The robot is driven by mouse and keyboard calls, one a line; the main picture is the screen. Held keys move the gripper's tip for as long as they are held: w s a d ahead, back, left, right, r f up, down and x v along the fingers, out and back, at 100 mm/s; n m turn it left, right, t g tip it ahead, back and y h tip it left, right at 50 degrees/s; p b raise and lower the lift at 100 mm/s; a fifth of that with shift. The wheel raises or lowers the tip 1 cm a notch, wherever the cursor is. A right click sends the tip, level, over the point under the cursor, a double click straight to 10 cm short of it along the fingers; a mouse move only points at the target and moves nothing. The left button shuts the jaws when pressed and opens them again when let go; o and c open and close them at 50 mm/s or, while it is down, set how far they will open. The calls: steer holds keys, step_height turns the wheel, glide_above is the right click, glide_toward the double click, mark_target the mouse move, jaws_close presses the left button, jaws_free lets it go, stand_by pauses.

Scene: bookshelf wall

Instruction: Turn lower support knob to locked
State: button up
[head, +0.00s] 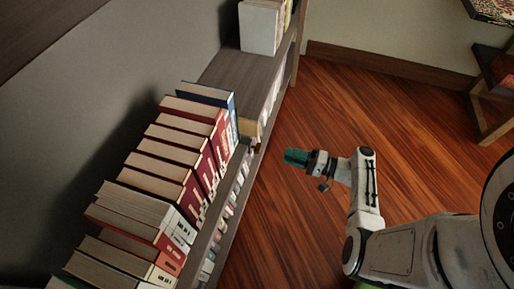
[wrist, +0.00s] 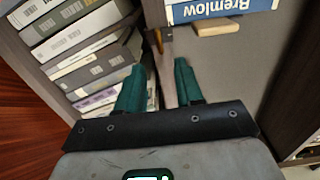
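My gripper (wrist: 159,66) has two teal fingers standing apart with a gap between them, and nothing is held. In the head view my gripper (head: 294,157) hangs in front of the shelf, to the right of the book row. In the wrist view a small brown piece (wrist: 158,41) sits on the shelf edge just beyond the fingertips; it may be the lower support knob, but I cannot tell, nor can I read its setting. A tan wooden block (wrist: 216,28) lies below a blue-and-white book marked Bremlow (wrist: 222,10).
A row of red and white books (head: 185,150) stands on the shelf (head: 235,75). More books (wrist: 80,45) fill a compartment at left in the wrist view. A dark side panel (wrist: 302,85) stands at right. The wooden floor (head: 330,115) beside the shelf is clear.

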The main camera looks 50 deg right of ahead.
mark_target(256, 148)
steer(key=x, duration=1)
steer(key=shift+b, duration=0.45)
steer(key=shift+w+a+f, duration=0.1)
jaws_close()
